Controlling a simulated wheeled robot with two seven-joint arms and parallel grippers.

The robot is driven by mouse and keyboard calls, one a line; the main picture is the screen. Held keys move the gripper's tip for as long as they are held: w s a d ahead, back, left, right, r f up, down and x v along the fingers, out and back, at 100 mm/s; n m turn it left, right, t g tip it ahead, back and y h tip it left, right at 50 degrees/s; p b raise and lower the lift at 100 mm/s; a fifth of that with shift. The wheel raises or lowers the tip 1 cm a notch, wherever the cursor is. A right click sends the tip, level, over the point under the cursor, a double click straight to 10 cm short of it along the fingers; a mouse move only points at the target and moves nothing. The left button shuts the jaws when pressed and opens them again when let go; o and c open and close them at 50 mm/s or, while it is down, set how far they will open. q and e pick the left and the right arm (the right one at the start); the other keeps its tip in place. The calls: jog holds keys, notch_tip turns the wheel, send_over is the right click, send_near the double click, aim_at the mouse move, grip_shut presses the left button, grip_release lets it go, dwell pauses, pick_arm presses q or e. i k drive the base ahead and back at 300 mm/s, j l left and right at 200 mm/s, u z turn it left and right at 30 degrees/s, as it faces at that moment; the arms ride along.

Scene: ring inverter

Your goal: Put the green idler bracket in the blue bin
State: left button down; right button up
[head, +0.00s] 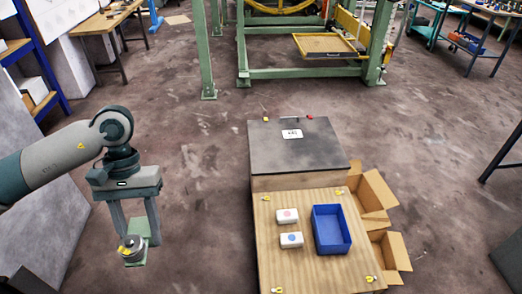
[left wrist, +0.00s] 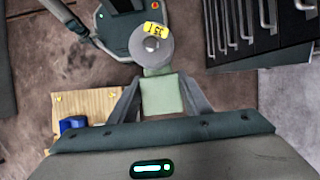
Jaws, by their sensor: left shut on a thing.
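My left gripper (head: 141,237) is shut on the green idler bracket and holds it in the air, left of the wooden table, over the floor. The pale green bracket (left wrist: 161,96) shows between the fingers in the left wrist view, with a grey round wheel and a yellow tag at its far end. In the head view the bracket's wheel (head: 133,250) hangs low at the fingertips. The blue bin (head: 331,247) is open and looks empty on the right part of the wooden table. It shows partly in the left wrist view (left wrist: 73,124). My right gripper is not in view.
Two white boxes, one with a red mark (head: 287,216) and one with a blue mark (head: 291,240), stand on the wooden table (head: 272,270) left of the bin. A dark-topped box (head: 290,155) is behind. Open cardboard boxes (head: 373,191) are at the right. Floor separates my gripper from the table.

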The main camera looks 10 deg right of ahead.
aim_at(330, 239)
jog(key=i+l+z, duration=0.1)
jog(key=l+z, duration=0.2)
jog(key=i+l+z, duration=0.2)
jog(key=l+z, duration=0.15)
jog(key=l, duration=0.15)
jog(key=i+l, duration=0.2)
jog(key=l, duration=0.2)
jog(key=i+l, duration=0.15)
jog(key=l, duration=0.25)
